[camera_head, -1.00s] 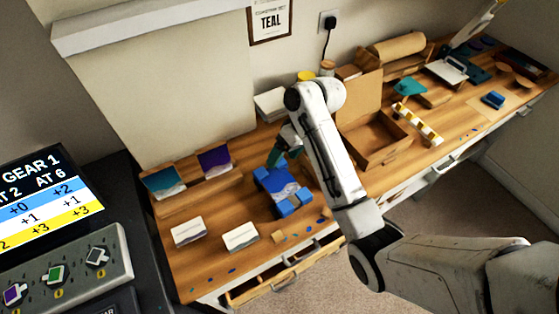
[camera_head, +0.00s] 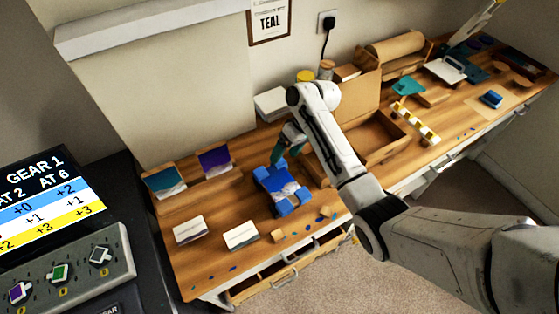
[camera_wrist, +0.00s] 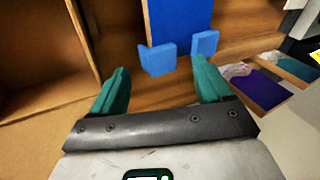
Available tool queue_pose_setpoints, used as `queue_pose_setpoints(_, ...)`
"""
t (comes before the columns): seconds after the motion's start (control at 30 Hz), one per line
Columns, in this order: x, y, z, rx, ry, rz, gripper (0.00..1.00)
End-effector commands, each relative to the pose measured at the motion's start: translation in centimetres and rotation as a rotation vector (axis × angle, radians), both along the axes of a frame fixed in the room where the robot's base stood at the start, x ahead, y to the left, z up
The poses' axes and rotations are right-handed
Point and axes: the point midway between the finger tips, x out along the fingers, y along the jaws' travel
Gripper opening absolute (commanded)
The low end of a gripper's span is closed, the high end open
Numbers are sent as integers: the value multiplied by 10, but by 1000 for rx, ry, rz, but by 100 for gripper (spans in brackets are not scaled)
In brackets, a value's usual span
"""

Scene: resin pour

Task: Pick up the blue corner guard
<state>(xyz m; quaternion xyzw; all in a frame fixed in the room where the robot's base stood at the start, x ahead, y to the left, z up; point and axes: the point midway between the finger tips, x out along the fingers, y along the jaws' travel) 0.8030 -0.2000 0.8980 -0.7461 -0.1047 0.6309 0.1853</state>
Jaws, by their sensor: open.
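A painted panel (camera_head: 277,184) with blue, white and dark parts lies on the workbench, with bright blue blocks at its corners. In the wrist view, a blue corner guard (camera_wrist: 157,60) stands just beyond my gripper (camera_wrist: 160,68), between the teal fingertips. Another blue corner guard (camera_wrist: 205,43) is farther right, beyond the right fingertip. The panel's blue end (camera_wrist: 180,17) shows behind them. My gripper is open and empty. In the head view it is at the panel's far end, partly hidden by my arm.
Two painted cards (camera_head: 215,160) (camera_head: 166,182) stand left. White blocks (camera_head: 240,235) (camera_head: 188,229) lie at front left. Small wooden pieces lie near the front edge.

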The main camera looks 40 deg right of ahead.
Motion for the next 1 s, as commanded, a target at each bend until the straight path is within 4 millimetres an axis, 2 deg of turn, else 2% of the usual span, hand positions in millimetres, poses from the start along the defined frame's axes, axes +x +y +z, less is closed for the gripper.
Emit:
queue_pose_setpoints(0.2,4,10,-23,1,2,1,78)
queue_pose_setpoints(0.47,5,11,-26,0,0,1,78)
queue_pose_setpoints(1.0,5,11,-26,0,0,1,28)
